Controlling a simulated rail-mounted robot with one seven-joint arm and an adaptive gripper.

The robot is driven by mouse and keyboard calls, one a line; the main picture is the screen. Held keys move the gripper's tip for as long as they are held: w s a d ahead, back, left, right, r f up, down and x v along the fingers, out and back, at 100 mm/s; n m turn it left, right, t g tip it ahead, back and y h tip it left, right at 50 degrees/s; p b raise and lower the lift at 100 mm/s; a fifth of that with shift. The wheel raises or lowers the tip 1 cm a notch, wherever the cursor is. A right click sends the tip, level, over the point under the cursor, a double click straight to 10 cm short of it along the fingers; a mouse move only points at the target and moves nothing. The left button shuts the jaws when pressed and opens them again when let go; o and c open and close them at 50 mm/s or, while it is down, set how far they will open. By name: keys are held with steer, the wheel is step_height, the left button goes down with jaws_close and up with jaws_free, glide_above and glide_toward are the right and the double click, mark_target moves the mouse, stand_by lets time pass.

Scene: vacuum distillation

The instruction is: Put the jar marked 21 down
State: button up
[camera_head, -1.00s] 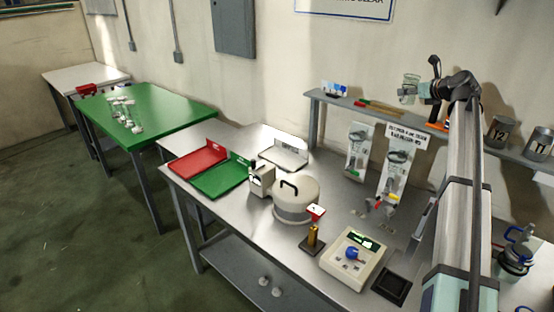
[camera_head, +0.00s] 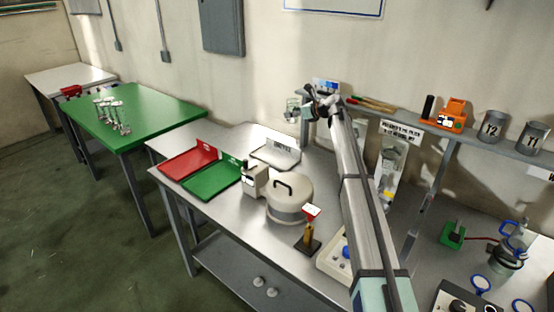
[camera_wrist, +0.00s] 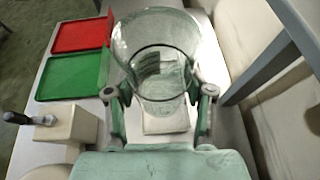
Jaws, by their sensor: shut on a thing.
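A clear glass jar (camera_wrist: 155,45) is held between the two fingers of my gripper (camera_wrist: 158,92) in the wrist view. I see no number on it. In the head view the jar (camera_head: 292,108) is small and shows just left of my gripper (camera_head: 308,104), up in the air near the back wall, above the metal bench (camera_head: 235,215). In the wrist view a pale tray (camera_wrist: 166,122) shows through and below the jar. In the head view this tray (camera_head: 262,158) has an upright white label plate at its back.
A red tray (camera_head: 180,165) and a green tray (camera_head: 208,184) lie left of the pale tray. A lidded round pot (camera_head: 289,208) stands in front. A wall shelf (camera_head: 462,130) carries cans and an orange device. Glassware stands on the green table (camera_head: 165,112).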

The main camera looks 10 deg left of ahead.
glide_above(280, 164)
step_height(280, 164, down, 2)
steer(key=f, duration=0.1)
steer(key=shift+n+g, duration=0.3)
steer(key=shift+n, duration=0.1)
step_height(280, 164, down, 20)
steer(key=p, duration=0.5)
steer(key=shift+s+r+p, duration=0.15)
steer(key=shift+p, duration=0.25)
steer(key=shift+y, duration=0.3)
steer(key=shift+f, duration=0.2)
steer(key=o, duration=1.3)
steer(key=shift+r, duration=0.1)
